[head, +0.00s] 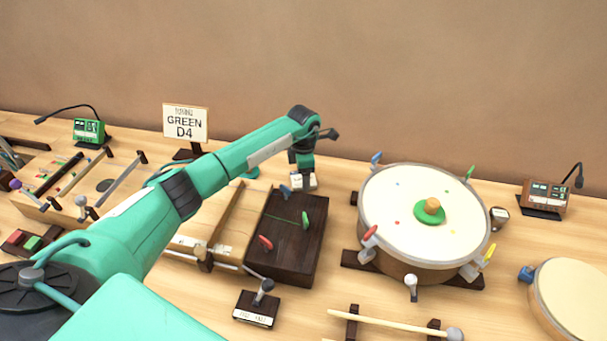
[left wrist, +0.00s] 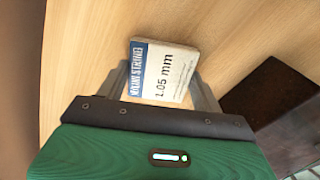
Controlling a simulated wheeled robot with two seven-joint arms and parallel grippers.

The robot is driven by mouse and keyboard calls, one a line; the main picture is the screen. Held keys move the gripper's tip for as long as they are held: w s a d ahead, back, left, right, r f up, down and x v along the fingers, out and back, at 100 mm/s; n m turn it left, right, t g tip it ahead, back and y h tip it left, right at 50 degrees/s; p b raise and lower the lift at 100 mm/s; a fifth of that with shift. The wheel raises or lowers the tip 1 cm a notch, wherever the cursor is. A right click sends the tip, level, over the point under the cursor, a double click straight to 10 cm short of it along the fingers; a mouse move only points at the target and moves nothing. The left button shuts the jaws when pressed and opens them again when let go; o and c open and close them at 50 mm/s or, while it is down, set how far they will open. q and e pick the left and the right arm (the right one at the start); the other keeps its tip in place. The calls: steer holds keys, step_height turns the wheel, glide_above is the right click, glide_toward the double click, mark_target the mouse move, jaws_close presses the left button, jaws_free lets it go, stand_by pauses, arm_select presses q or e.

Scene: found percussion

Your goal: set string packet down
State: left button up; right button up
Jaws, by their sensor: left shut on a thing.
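The string packet (left wrist: 163,70) is a small white box with a blue band and the print "1.05 mm" in the left wrist view. My left gripper (left wrist: 165,88) is shut on it, one finger at each side. In the head view the packet (head: 304,181) shows as a small pale shape under my left gripper (head: 301,177), behind the dark wooden block. The light wood table (left wrist: 95,35) lies beneath the packet; I cannot tell if they touch. My right gripper is not in view.
The dark wooden block (head: 287,240) with coloured pegs stands just in front of the packet. A large drum (head: 400,210) stands to the right. A sign reading "GREEN D4" (head: 185,123) stands to the left. Bare table shows behind the block.

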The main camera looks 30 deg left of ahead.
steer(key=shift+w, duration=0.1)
arm_select(q)
steer(key=shift+f, duration=0.15)
steer(key=o, duration=0.9)
steer(key=shift+o, duration=0.2)
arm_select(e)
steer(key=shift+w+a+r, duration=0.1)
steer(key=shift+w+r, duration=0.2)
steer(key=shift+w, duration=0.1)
arm_select(q)
steer(key=shift+r, duration=0.2)
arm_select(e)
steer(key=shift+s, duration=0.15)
arm_select(q)
step_height(320, 180, up, 2)
steer(key=shift+w+r, duration=0.1)
steer(key=shift+r, duration=0.05)
step_height(320, 180, up, 10)
steer(key=b, duration=0.1)
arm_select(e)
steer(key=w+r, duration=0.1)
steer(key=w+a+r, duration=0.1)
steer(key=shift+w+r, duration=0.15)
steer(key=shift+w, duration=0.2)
